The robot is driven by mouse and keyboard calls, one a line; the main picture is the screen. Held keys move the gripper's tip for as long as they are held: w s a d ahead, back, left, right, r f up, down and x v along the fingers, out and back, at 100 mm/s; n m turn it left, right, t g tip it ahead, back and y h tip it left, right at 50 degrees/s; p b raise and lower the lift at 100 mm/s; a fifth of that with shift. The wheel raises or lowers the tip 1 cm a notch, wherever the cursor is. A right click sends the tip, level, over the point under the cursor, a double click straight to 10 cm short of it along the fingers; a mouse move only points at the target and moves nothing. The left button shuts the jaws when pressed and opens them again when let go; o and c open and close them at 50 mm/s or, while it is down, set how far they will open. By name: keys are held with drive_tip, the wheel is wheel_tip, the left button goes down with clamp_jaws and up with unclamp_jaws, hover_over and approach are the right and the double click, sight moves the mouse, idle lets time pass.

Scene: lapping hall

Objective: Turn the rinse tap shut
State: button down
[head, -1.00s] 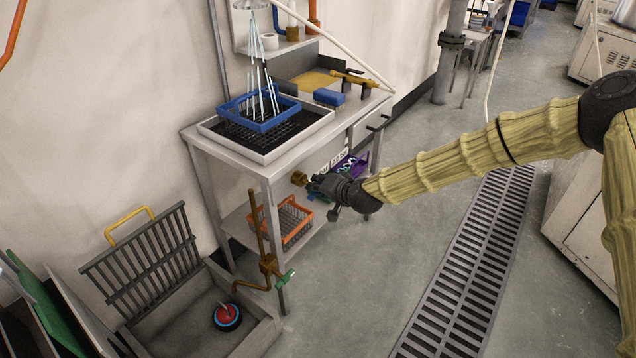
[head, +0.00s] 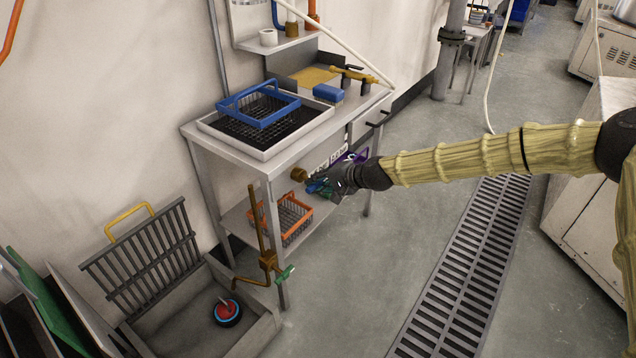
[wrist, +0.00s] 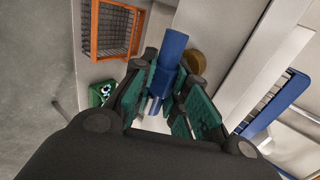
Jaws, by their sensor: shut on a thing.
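The rinse tap shows as a brass body (head: 299,174) at the front of the steel bench, with a blue handle (wrist: 172,50). In the wrist view its round brass part (wrist: 196,63) is just behind the handle. My gripper (head: 320,186) is at the tap, and its green-padded fingers (wrist: 168,85) are closed around the blue handle. The fingers hide part of the handle. No water streams show over the blue basket (head: 262,120) on the bench's black grid.
An orange wire basket (head: 290,215) sits on the bench's lower shelf. A brass standpipe with a green handle (head: 285,274) stands at the floor basin (head: 258,335), left of my gripper. A floor grating (head: 450,300) runs along the clear floor to the right.

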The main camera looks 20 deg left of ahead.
idle(0.3)
drive_tip(key=c, duration=1.4)
unclamp_jaws()
drive_tip(key=shift+d, duration=0.1)
drive_tip(key=v, duration=1.2)
